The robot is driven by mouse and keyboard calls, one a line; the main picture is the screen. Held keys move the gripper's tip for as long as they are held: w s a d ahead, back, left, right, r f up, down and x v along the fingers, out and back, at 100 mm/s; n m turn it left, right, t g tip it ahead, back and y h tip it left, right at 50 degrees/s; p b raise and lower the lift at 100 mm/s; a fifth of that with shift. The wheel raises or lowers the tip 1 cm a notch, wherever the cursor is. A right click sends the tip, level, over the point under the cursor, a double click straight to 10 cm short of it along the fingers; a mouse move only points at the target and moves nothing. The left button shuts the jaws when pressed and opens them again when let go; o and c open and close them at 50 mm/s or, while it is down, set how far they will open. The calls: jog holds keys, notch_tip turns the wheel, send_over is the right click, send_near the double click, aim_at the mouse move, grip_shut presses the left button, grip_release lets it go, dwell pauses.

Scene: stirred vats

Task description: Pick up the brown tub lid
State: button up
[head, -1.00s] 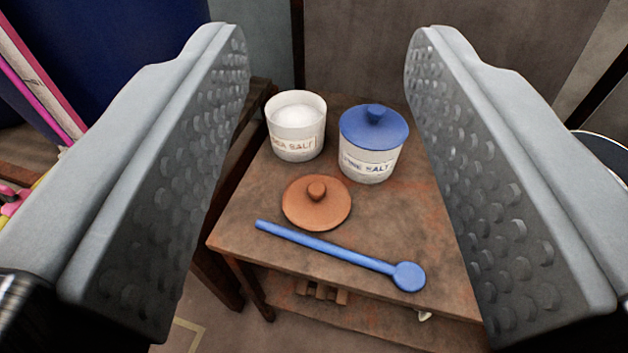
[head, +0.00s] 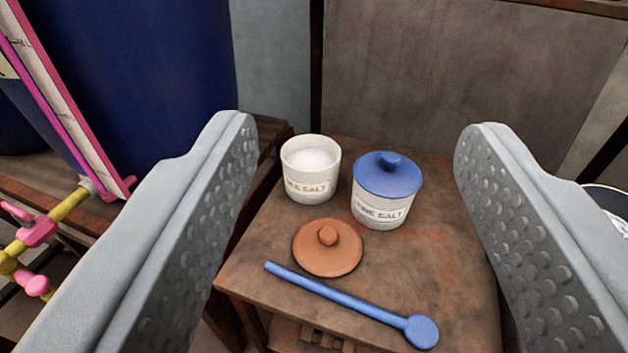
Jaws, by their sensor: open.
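The brown tub lid (head: 327,250) lies flat on a small brown table (head: 262,268), with its round knob up. It is between the two tubs and a blue spoon. My gripper (head: 357,130) is open and empty. Its two wide grey jaws stand at the left and right of the view, and the lid shows in the gap between them, apart from both. The open white tub (head: 311,182), labelled sea salt and filled with white salt, stands behind the lid.
A white tub with a blue lid (head: 387,175) stands behind and right of the brown lid. The blue spoon (head: 335,299) lies in front of it. A large blue vat (head: 150,70) with pink and yellow pipework (head: 40,232) is at the left. A grey-brown panel stands behind the table.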

jog(key=w+f+n+g, duration=0.4)
jog(key=w+n, duration=0.1)
jog(key=w, duration=0.3)
jog(key=n+g, duration=1.3)
jog(key=n, duration=0.5)
send_over(329, 232)
notch_tip(329, 232, down, 15)
notch_tip(329, 232, down, 12)
jog(key=shift+s+a+f, duration=0.1)
jog(key=shift+a, duration=0.05)
jog(key=shift+f, duration=2.85)
jog(key=c, duration=1.1)
jog(key=shift+o, duration=0.2)
jog(key=shift+r, duration=0.15)
